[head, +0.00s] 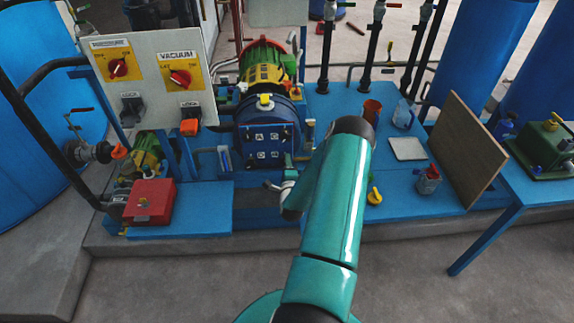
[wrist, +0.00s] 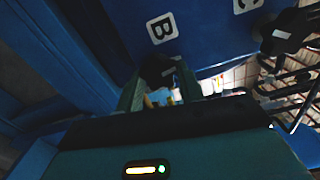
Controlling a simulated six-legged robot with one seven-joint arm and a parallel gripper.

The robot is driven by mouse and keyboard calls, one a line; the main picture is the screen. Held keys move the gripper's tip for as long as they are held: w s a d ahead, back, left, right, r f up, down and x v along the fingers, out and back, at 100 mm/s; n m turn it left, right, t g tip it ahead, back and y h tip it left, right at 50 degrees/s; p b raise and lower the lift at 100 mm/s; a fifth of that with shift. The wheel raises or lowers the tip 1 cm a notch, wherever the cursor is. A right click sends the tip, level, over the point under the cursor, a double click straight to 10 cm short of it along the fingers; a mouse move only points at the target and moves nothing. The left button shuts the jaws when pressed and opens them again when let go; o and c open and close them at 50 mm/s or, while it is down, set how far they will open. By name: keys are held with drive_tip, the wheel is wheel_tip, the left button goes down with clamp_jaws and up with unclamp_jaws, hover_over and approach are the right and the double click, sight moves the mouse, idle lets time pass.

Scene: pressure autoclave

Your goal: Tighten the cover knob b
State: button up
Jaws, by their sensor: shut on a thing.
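The blue autoclave cover (head: 268,140) faces me in the head view, with several small labelled squares on its front. In the wrist view the dark blue cover (wrist: 205,45) fills the top, with white labels B and C. The black cover knob b (wrist: 156,66) sits just below label B. My gripper (wrist: 160,78) is shut on cover knob b, with one green finger on each side of it. Another black knob (wrist: 285,32) stands beside label C, clear of my gripper. In the head view my green arm hides the gripper and the knob.
A white panel (head: 150,62) with two red switches on yellow plates stands left of the autoclave. A red box (head: 150,200) sits at lower left. A brown board (head: 465,150), a red cup (head: 372,110) and a yellow knob (head: 375,196) are on the right of the blue platform.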

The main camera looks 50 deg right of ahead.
drive_tip(key=shift+m, duration=0.9)
drive_tip(key=o, duration=1)
drive_tip(key=shift+s+a, duration=0.1)
drive_tip(key=v, duration=1.3)
drive_tip(key=shift+s+a, duration=0.2)
drive_tip(key=shift+s, duration=0.05)
drive_tip(key=shift+w, duration=0.1)
